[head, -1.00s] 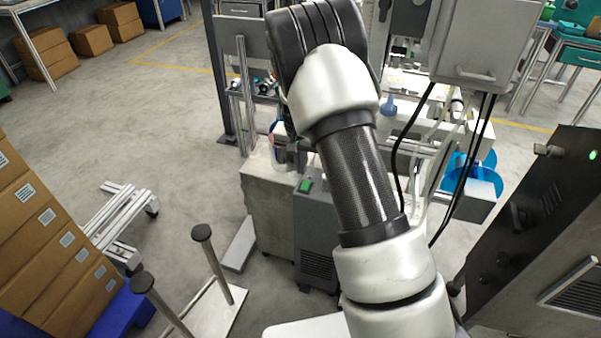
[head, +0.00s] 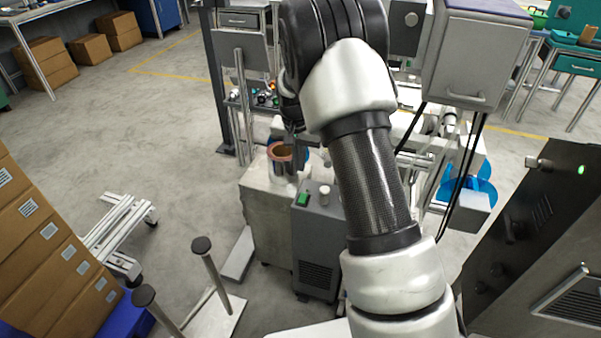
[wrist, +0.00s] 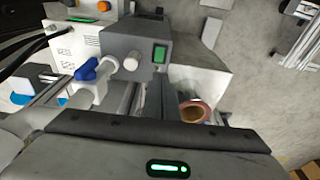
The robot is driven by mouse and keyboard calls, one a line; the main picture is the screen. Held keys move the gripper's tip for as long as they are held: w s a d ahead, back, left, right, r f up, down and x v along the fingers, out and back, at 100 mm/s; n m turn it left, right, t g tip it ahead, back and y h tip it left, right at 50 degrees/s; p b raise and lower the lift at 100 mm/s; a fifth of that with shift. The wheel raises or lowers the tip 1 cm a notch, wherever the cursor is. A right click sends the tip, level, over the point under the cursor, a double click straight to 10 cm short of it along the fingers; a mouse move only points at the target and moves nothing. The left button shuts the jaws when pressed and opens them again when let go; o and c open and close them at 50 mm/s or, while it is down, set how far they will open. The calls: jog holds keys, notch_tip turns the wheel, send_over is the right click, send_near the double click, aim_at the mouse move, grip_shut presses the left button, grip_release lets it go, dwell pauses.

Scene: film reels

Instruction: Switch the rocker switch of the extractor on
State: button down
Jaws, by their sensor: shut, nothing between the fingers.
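The extractor looks to be the dark grey box (head: 318,245) standing on the floor in the middle of the head view; it also shows in the wrist view (wrist: 125,42). Its green rocker switch (head: 303,199) sits on the top at the left, and it shows clearly in the wrist view (wrist: 160,54). I cannot tell which way the rocker is tipped. My gripper (wrist: 158,88) is shut and empty, pointing down near the switch in the wrist view.
A copper-rimmed cylinder (head: 281,155) stands on a pale cabinet (head: 266,215) left of the box. A white knob (head: 324,195) rises beside the switch. A grey enclosure (head: 478,55) with black cables hangs at the right.

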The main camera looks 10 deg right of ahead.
aim_at(303, 195)
jog(key=shift+w, duration=0.15)
jog(key=f, duration=0.4)
jog(key=w+d+f+b, duration=0.1)
jog(key=f, duration=0.4)
jog(key=w+f+b, duration=0.1)
jog(key=f, duration=0.3)
jog(key=shift+w+d+f, duration=0.1)
jog(key=shift+d+f, duration=0.1)
jog(key=shift+f, duration=0.15)
